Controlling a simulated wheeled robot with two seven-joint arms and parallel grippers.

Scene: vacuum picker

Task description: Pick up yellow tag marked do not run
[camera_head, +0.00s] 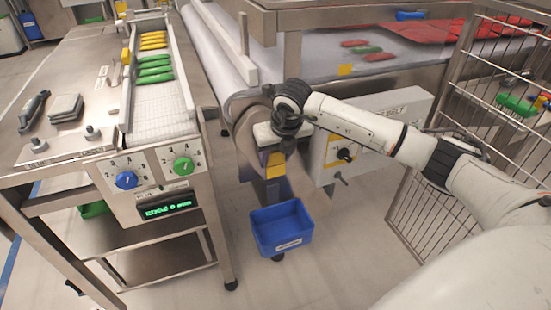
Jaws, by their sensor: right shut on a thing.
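My right arm reaches in from the right, and its gripper (270,155) points down in front of the end of the wide conveyor. It is shut on a yellow tag (276,166), which shows at the fingertips. The tag's writing is too small to read, and the fingers hide part of it. A second small yellow piece (345,70) is on the near side edge of the wide conveyor. My left gripper is not in view.
A blue bin (281,227) stands on the floor below the right gripper. At left is a steel bench with a narrow conveyor (160,112) carrying green and yellow items. A grey control box (375,130) is behind my forearm. A wire cage (490,110) stands at right.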

